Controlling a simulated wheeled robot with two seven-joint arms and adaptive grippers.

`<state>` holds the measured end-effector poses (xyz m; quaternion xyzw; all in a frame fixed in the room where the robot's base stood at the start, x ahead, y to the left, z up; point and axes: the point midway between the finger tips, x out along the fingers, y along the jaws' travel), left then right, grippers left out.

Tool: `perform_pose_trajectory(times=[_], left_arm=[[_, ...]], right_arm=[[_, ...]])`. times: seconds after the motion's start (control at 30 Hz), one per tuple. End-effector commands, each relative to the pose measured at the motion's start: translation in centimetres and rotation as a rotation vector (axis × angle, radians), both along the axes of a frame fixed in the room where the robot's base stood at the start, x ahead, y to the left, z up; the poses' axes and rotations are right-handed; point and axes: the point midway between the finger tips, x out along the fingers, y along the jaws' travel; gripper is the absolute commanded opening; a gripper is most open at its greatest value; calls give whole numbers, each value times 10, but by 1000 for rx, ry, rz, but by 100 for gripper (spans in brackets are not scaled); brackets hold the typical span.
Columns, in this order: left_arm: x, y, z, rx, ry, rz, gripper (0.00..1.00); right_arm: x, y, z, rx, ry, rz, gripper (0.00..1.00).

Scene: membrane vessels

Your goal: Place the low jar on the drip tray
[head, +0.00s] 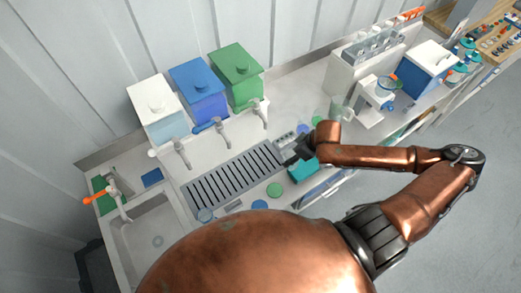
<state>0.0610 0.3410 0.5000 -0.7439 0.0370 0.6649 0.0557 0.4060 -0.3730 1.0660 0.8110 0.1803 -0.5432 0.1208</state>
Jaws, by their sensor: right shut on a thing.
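The drip tray (233,182) is a grey slotted grille set in the counter below three taps. My right gripper (292,152), dark and low, is at the right end of the tray. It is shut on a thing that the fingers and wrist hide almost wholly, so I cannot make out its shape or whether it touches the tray. I cannot pick out the low jar for sure. A small clear round vessel (205,215) stands at the tray's front left corner. The slots I can see carry nothing. My left gripper is not in view.
White (157,108), blue (199,92) and green (236,73) tanks stand behind the tray. A teal box (303,169) lies under my right wrist. A sink (156,240) is at left. Green (274,190) and blue (259,204) discs lie in front. A glass beaker (340,108) stands at right.

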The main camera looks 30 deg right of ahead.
Motion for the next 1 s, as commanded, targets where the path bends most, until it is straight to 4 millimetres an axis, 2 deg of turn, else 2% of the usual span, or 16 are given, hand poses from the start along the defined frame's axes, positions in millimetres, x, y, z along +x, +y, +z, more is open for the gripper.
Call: perform_pose_trajectory(times=[0.1,0.23,0.4,0.53,0.6,0.8,1.0], left_arm=[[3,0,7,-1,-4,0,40],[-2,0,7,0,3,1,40],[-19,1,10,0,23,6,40],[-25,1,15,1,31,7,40],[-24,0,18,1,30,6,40],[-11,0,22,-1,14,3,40],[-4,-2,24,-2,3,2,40]], right_arm=[[-5,-5,3,-1,0,26,27],[6,1,-3,5,-5,33,27],[39,17,-17,8,-5,33,27],[67,29,-31,6,-3,31,27],[81,36,-38,6,-3,33,27],[105,46,-76,3,0,32,27],[116,50,-91,1,0,32,27]])
